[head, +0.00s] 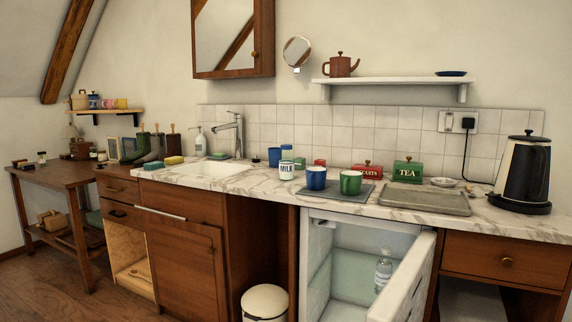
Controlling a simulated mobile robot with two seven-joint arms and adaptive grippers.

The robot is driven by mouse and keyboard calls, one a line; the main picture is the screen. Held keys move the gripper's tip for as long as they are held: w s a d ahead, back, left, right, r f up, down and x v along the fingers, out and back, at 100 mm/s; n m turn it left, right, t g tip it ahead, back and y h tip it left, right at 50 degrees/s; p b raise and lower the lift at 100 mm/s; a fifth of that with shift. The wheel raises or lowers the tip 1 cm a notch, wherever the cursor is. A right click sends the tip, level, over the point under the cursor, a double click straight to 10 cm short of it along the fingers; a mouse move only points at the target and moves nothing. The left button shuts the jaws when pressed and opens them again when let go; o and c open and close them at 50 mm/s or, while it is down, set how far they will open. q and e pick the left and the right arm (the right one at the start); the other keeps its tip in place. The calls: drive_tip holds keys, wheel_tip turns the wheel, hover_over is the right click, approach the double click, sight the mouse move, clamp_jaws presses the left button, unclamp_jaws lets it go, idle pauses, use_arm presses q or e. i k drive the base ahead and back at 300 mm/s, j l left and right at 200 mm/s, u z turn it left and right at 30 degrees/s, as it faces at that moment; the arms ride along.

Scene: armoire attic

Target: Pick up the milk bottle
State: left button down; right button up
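A clear bottle (383,272) with a pale cap stands upright inside the open fridge (321,216) under the counter, close to the open door (408,285). What it holds is hard to tell at this size. Neither of my grippers shows in the head view.
A black kettle (524,172) stands at the right end of the counter, beside a grey tray (428,200). The fridge door swings out toward me on the right. A white bin (265,302) stands on the floor left of the fridge. A lower cabinet (130,268) at left is open.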

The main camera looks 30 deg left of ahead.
sight(286, 158)
drive_tip(key=i+j, duration=0.1)
drive_tip(key=j, duration=0.4)
drive_tip(key=i+j, duration=0.1)
drive_tip(key=j, duration=0.35)
drive_tip(key=i+j, duration=0.1)
drive_tip(key=j, duration=0.4)
